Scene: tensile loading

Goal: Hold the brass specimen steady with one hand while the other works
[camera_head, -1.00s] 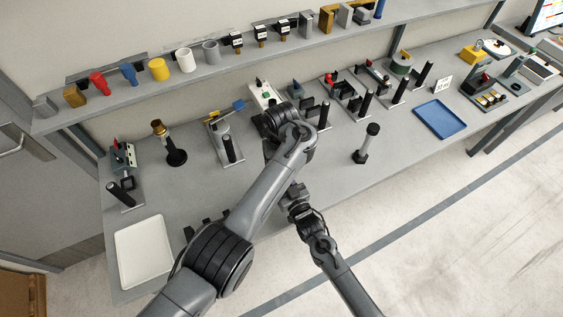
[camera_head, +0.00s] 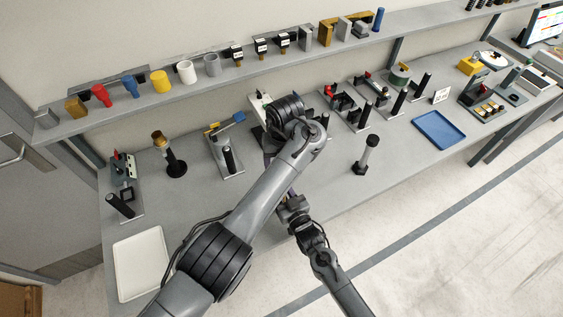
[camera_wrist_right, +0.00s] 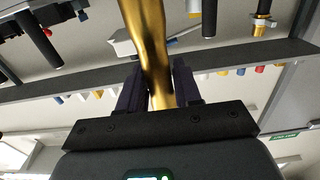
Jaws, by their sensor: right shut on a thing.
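The brass specimen (camera_wrist_right: 149,40) is a gold bar that narrows between the fingers of my right gripper (camera_wrist_right: 157,88) in the right wrist view. Those dark fingers are shut on it, one on each side. In the head view my right gripper (camera_head: 291,203) is at the bench's front edge, just below my left forearm, and the specimen cannot be made out there. My left arm crosses over the middle of the bench. Its wrist is above the back fixtures, and its gripper's fingers are hidden behind the arm.
The grey bench (camera_head: 330,180) carries a white tray (camera_head: 141,262) at left and a blue tray (camera_head: 438,130) at right. Several fixtures with black posts line the back. A shelf (camera_head: 130,103) with coloured cups runs behind.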

